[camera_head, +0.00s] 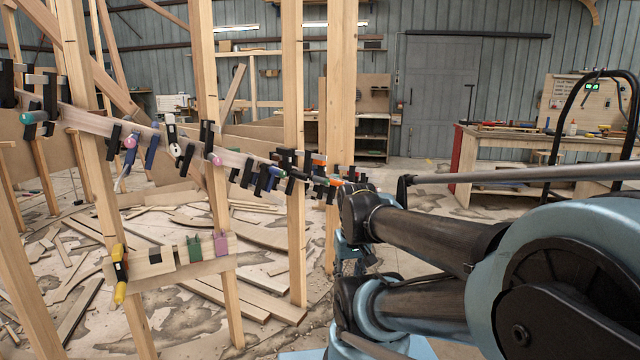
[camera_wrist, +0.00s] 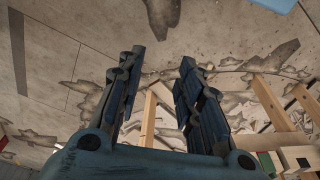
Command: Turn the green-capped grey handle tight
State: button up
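The curved wooden stringer (camera_head: 135,130) runs across the left half of the head view, with several clamps along it. At its far left a clamp has a teal-green handle end (camera_head: 33,117). Another small green end (camera_head: 282,173) shows among the crowded dark clamps near the right end of the stringer. I cannot tell which is the green-capped grey handle. My gripper (camera_wrist: 162,56) is open and empty in the wrist view, its fingers apart over the floor. In the head view my arm hides part of the stringer's right end, and the fingers are not clear.
Wooden posts (camera_head: 293,130) stand upright around the stringer. A lower board (camera_head: 180,268) carries yellow, green and pink clamps. Loose planks (camera_head: 250,300) litter the floor. A workbench (camera_head: 530,140) stands at the right, with open floor before the grey door (camera_head: 440,95).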

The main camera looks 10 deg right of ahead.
jog(key=shift+w+d, duration=0.1)
jog(key=shift+w, duration=0.05)
jog(key=shift+o, duration=1.3)
jog(key=shift+r, duration=0.1)
jog(key=w+a+r+n+t+y, duration=0.15)
jog(key=w+a+r+y, duration=0.3)
jog(key=w, duration=0.65)
jog(key=n+t+y, duration=0.6)
jog(key=t+y, duration=0.1)
jog(key=t, duration=0.3)
send_near(322, 182)
jog(key=x, duration=0.7)
jog(key=w+d+x, duration=0.1)
jog(key=x, duration=0.3)
jog(key=shift+a+f, duration=0.1)
jog(key=shift+f, duration=0.15)
